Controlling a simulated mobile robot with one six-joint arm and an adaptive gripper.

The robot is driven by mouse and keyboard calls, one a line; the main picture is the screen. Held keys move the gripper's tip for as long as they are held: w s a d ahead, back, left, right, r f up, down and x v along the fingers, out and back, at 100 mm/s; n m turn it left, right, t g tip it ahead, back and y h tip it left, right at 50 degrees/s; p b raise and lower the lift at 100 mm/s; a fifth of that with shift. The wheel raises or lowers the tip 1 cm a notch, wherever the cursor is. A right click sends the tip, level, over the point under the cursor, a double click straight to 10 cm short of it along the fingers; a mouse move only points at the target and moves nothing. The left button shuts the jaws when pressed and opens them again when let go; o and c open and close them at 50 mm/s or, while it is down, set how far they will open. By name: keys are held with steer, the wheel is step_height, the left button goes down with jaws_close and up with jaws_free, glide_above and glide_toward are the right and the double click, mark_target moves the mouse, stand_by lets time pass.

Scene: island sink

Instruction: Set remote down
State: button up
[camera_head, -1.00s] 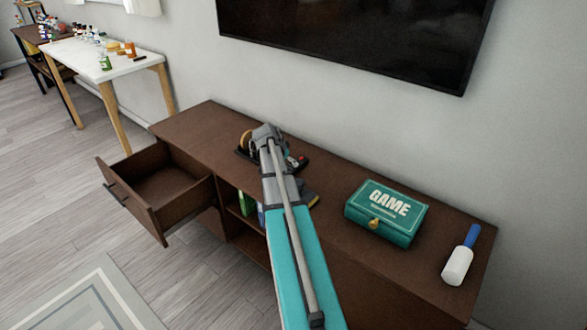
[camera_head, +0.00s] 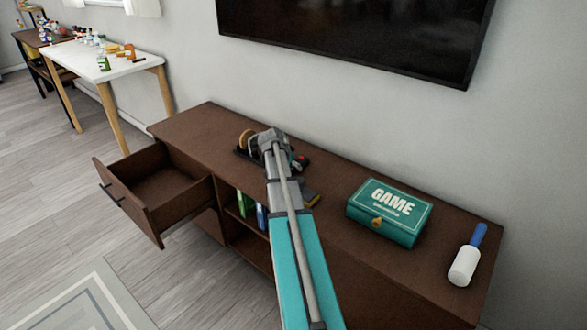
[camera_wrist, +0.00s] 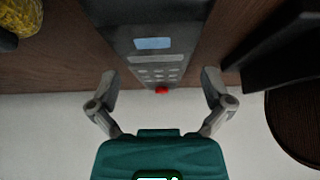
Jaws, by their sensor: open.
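The remote (camera_wrist: 158,62) is a dark grey slab with a pale blue screen, grey buttons and a red button. In the wrist view it lies at the top middle, over the brown cabinet top. My gripper (camera_wrist: 160,92) is open, with one finger to each side of the remote's red-button end and a visible gap on both sides. Whether the remote touches the cabinet is hard to tell. In the head view my gripper (camera_head: 272,142) is above the cabinet's back edge, and my arm hides most of what is below it.
The brown cabinet (camera_head: 340,238) has an open, empty drawer (camera_head: 170,190) at left. A green GAME box (camera_head: 388,212) and a white roller with a blue handle (camera_head: 466,262) stand on its right. A black item (camera_wrist: 262,50) is close right of my gripper. A TV hangs above.

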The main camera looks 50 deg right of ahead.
mark_target(291, 166)
steer(key=c, duration=1.2)
steer(key=shift+c, duration=0.2)
steer(key=shift+r, duration=0.15)
step_height(291, 166, up, 3)
steer(key=p, duration=0.3)
steer(key=s+a+r+p, duration=0.6)
steer(key=s, duration=0.1)
steer(key=s+a+r+p, duration=0.2)
steer(key=s+r+p, duration=0.1)
steer(key=s+p, duration=0.1)
steer(key=shift+a+r, duration=0.4)
